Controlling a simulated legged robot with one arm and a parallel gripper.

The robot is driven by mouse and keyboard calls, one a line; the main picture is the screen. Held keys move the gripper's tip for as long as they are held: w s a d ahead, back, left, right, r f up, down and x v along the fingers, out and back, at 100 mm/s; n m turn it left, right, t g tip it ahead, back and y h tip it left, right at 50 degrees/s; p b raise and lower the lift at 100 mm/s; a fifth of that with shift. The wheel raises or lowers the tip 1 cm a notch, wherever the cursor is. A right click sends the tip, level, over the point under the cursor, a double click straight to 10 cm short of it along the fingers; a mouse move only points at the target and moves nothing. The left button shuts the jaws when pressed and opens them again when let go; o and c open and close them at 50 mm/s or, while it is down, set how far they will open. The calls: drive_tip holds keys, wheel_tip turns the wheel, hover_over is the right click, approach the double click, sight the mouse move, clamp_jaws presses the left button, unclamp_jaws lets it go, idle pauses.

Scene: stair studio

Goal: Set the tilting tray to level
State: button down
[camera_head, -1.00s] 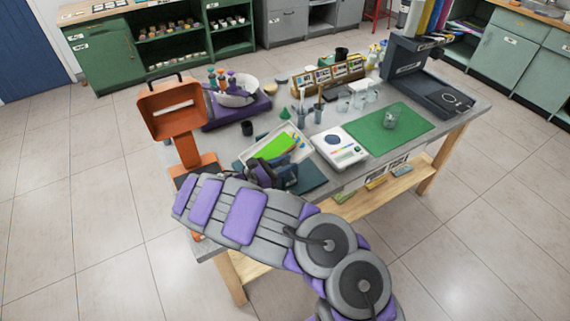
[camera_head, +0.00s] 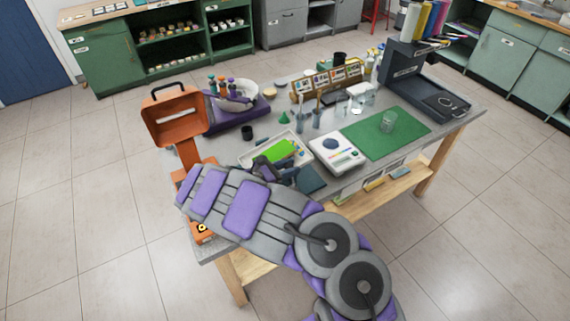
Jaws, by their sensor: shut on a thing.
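The tilting tray (camera_head: 303,153) is a shallow whitish tray at the table's front left, with a bright green piece (camera_head: 282,151) and small yellow bits in it. It looks close to level, but its exact angle is hard to judge from here. My gripper (camera_head: 268,168) is dark and at the tray's near edge, partly hidden by my arm. It is shut on the tray's near side; the fingertips and exact contact are not clear. A dark teal base or mat (camera_head: 311,180) shows beside my gripper, below the tray.
An orange open case (camera_head: 176,118) stands left of the tray. A black cup (camera_head: 247,132) and green cone (camera_head: 283,118) stand behind the tray.

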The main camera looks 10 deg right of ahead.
drive_tip(key=shift+w+d+r+g+y+p, duration=0.15)
drive_tip(key=shift+d+y+p, duration=0.25)
drive_tip(key=shift+p, duration=0.2)
drive_tip(key=shift+w+d+r+g+y+p, duration=0.15)
drive_tip(key=shift+d+y+p, duration=0.1)
drive_tip(key=shift+y+p, duration=0.25)
drive_tip(key=shift+f, duration=0.2)
drive_tip(key=c, duration=0.9)
unclamp_jaws()
drive_tip(key=shift+w, duration=0.1)
drive_tip(key=p+v, duration=0.2)
drive_tip(key=v, duration=1.5)
drive_tip(key=shift+a+r+p, duration=0.1)
drive_tip(key=shift+a+p, duration=0.05)
drive_tip(key=shift+p, duration=0.15)
